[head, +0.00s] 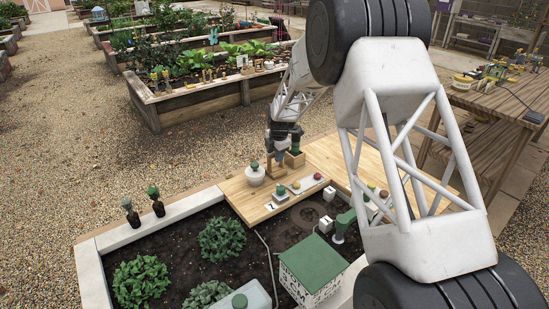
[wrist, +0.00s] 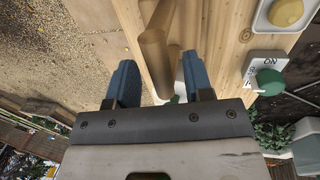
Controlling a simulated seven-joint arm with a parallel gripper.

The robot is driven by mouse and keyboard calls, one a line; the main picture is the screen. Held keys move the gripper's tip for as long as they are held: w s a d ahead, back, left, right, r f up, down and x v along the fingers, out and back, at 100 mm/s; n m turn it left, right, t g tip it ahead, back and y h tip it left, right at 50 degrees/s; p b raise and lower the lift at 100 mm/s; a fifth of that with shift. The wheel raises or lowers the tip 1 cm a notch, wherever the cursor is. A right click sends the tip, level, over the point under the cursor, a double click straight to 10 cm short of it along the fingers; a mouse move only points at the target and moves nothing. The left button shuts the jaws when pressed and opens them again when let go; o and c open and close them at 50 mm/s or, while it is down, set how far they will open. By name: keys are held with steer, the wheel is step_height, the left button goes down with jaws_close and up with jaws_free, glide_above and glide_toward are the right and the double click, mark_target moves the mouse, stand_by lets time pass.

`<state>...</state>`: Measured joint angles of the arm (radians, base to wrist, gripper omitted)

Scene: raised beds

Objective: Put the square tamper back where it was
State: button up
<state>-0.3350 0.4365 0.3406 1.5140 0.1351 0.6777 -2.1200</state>
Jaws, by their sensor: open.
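My gripper (head: 283,140) is open over the far-left end of the wooden deck in the head view. In the wrist view its two blue-grey fingers (wrist: 157,82) stand apart with nothing clasped between them. A wooden, rounded handle-like piece (wrist: 155,62) lies beyond the fingertips, with a second wooden piece (wrist: 158,15) above it. In the head view a brown upright piece (head: 278,158) shows just below the gripper, and a square wooden block (head: 295,159) stands beside it. I cannot tell which of these is the square tamper; the gripper partly hides them.
A white pot with a green knob (head: 255,176) stands close left of the gripper. A green-knob switch (head: 280,193) and a button panel (head: 308,184) sit on the deck (head: 243,198). A green-roofed box (head: 312,265) and plants occupy the soil bed.

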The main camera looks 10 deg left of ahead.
step_height(320, 180, up, 9)
steer(key=s+d, duration=0.1)
steer(key=shift+s, duration=0.15)
steer(key=shift+d, duration=0.1)
stand_by(0.7)
steer(key=shift+d+r, duration=0.1)
steer(key=s+d+r+m, duration=0.7)
steer(key=s+d+r, duration=0.25)
steer(key=s, duration=0.35)
steer(key=s+d+r+m, duration=0.7)
steer(key=s+d+r, duration=0.3)
steer(key=s, duration=0.4)
steer(key=s+d+f+m, duration=0.1)
steer(key=s+d+m, duration=0.3)
steer(key=s, duration=0.6)
steer(key=s+d+f+m+h, duration=0.1)
steer(key=s+d+m, duration=0.3)
steer(key=s, duration=0.6)
steer(key=s+d+f+m+t, duration=0.1)
steer(key=s+d+m, duration=0.3)
steer(key=s, duration=0.7)
steer(key=shift+f+m+h, duration=0.3)
steer(key=shift+m+h, duration=0.1)
steer(key=shift+m, duration=0.2)
